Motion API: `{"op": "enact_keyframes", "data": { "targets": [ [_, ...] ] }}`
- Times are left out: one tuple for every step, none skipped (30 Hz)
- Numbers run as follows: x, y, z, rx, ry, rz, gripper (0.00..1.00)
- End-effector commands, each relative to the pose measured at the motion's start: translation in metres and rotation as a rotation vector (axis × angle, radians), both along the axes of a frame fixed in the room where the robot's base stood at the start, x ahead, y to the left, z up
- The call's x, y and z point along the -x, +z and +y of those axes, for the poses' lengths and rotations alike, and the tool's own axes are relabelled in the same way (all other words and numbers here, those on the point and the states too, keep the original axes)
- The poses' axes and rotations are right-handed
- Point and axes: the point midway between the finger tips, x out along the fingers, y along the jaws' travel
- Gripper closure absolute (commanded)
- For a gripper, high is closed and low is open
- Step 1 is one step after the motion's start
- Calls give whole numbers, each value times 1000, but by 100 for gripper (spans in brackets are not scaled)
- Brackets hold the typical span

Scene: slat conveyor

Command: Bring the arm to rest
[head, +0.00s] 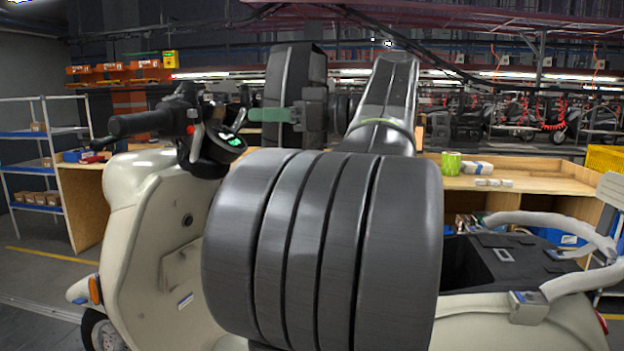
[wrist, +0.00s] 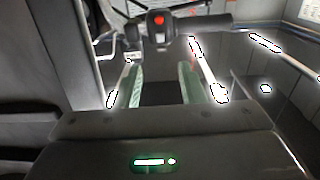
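My gripper (head: 254,115) is at the end of my raised arm in the head view, with its green fingers pointing left. The handlebar, with a red button, also shows beyond the fingertips there (wrist: 200,24). The exact gap between fingertips and handlebar is hard to tell. My large dark arm links hide the scooter's middle.
A wooden workbench (head: 530,181) behind the scooter holds a green roll-like object (head: 451,162) and small white boxes (head: 494,183). A shelf rack (head: 32,170) with blue shelves stands at the left. Open floor shows at the lower left.

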Motion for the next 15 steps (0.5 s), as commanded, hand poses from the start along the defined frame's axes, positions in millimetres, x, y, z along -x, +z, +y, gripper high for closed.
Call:
{"op": "enact_keyframes", "data": {
  "targets": [
    [0, 2, 7, 0, 5, 0, 64],
    [0, 2, 11, 0, 5, 0, 64],
    [-1, 2, 17, 1, 5, 0, 64],
    [-2, 2, 22, 1, 6, 0, 64],
    [-3, 2, 26, 1, 4, 0, 64],
    [-3, 2, 32, 0, 6, 0, 64],
    [-4, 2, 36, 0, 5, 1, 64],
    [-5, 2, 40, 0, 5, 1, 64],
    [-6, 2, 45, 1, 5, 0, 64],
    [-7, 2, 50, 1, 4, 0, 64],
    [-7, 2, 54, 1, 5, 0, 64],
    [-8, 2, 59, 0, 5, 0, 64],
    [-9, 2, 64, 0, 5, 0, 64],
    [-10, 2, 68, 0, 5, 0, 64],
    [-11, 2, 74, 1, 5, 0, 64]
  ]
}}
